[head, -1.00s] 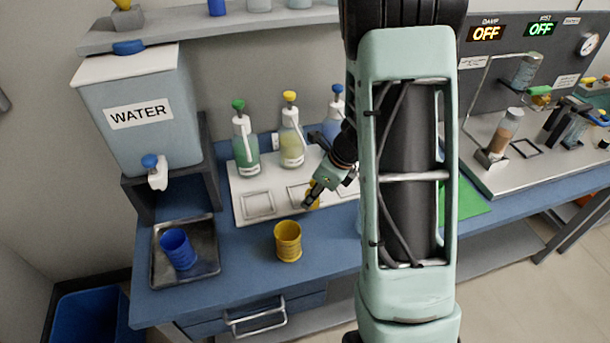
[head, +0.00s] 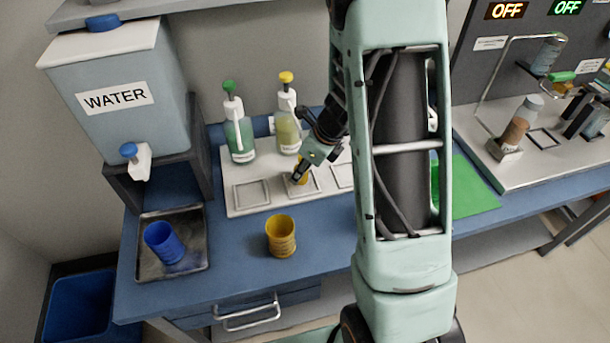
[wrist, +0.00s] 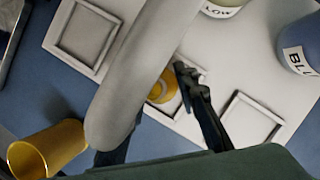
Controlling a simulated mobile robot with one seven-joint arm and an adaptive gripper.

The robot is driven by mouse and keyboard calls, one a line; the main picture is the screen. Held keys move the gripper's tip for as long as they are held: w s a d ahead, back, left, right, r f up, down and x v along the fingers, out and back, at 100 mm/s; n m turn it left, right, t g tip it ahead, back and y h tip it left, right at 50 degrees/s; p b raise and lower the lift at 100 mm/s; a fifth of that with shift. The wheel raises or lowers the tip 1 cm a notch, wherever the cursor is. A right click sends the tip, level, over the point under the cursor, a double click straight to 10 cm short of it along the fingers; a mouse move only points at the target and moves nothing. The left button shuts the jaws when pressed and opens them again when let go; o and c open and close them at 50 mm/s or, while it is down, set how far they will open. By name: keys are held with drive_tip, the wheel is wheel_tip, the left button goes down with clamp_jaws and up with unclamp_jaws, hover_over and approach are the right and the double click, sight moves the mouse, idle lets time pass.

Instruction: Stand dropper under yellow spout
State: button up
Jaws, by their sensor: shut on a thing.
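My gripper (head: 298,177) is shut on a small yellow dropper (head: 304,170), which is largely hidden by the fingers. The dropper also shows in the wrist view (wrist: 160,90), beside the dark finger, at the middle square frame. I cannot tell whether its base touches the tray. The yellow bottle (head: 287,132), with its yellow pump top and spout (head: 286,77), stands just behind that frame. In the wrist view, only the bottle's lower edge with its label (wrist: 218,9) shows, and a large pale shape hides part of the left side.
The white tray (head: 237,168) has several square frames. A green bottle (head: 238,135) stands left of the yellow one; a blue bottle (wrist: 303,45) is at right. A yellow cup (head: 281,237) stands in front, a blue cup (head: 164,243) on the metal tray (head: 190,264) below the water tank.

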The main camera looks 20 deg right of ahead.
drive_tip(key=shift+f, duration=0.7)
drive_tip(key=shift+f+b, duration=0.1)
drive_tip(key=shift+b, duration=0.25)
drive_tip(key=o, duration=0.9)
drive_tip(key=shift+r, duration=0.2)
drive_tip(key=p+v, duration=0.3)
drive_tip(key=v, duration=0.9)
